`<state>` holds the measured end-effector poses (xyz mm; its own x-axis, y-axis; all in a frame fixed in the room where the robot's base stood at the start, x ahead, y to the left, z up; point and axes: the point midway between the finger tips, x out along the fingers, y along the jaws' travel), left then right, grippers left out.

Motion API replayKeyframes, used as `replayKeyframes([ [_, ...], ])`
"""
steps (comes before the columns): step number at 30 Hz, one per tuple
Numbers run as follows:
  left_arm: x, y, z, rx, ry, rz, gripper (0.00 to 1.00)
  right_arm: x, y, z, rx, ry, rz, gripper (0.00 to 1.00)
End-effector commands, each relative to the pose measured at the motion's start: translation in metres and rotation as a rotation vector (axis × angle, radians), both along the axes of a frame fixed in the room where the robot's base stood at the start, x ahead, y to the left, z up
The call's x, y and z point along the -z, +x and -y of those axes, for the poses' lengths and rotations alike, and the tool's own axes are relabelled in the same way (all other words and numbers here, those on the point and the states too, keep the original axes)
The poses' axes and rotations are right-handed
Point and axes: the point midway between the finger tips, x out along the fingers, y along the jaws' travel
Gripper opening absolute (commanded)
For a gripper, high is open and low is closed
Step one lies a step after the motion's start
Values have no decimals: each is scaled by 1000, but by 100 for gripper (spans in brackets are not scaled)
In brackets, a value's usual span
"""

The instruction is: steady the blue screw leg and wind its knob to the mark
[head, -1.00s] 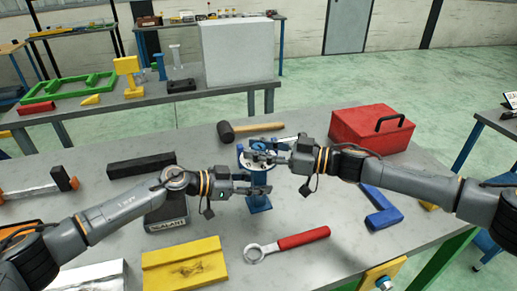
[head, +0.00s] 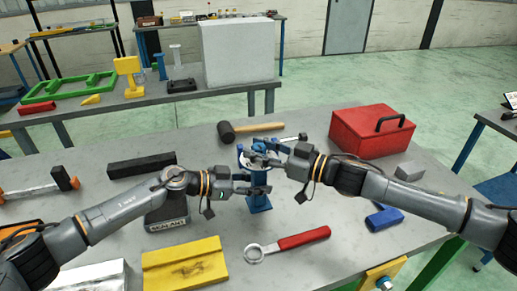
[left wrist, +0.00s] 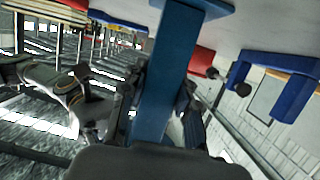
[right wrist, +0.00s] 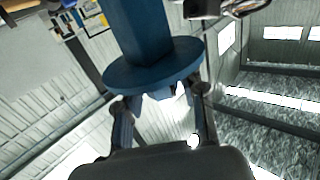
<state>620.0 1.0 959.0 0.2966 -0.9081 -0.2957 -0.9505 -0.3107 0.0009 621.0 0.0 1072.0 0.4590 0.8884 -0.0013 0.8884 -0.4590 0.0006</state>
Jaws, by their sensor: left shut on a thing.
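The blue screw leg (head: 260,203) stands upright on the grey workbench. My left gripper (head: 262,185) comes in from the left and is shut on its square blue column, which also fills the middle of the left wrist view (left wrist: 160,85). In the head view, my right gripper partly hides the leg's top. I cannot make out the mark.
A mallet (head: 250,128) lies behind the leg, and a red-handled ring wrench (head: 290,244) lies in front. A red toolbox (head: 370,130) stands at the back right. A sealant box (head: 167,215), a yellow block (head: 185,266) and a blue bracket (head: 384,218) are nearby.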

Motion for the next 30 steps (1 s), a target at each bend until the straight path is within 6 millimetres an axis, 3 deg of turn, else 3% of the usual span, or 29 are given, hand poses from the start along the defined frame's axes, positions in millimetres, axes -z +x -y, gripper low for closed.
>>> replayKeyframes([
  [14,1,0,0,0,1,1,0,0,-4,7,0,0,0,56],
  [30,1,-1,0,2,1,0,0,1,-49,96,2,0,-1,56],
])
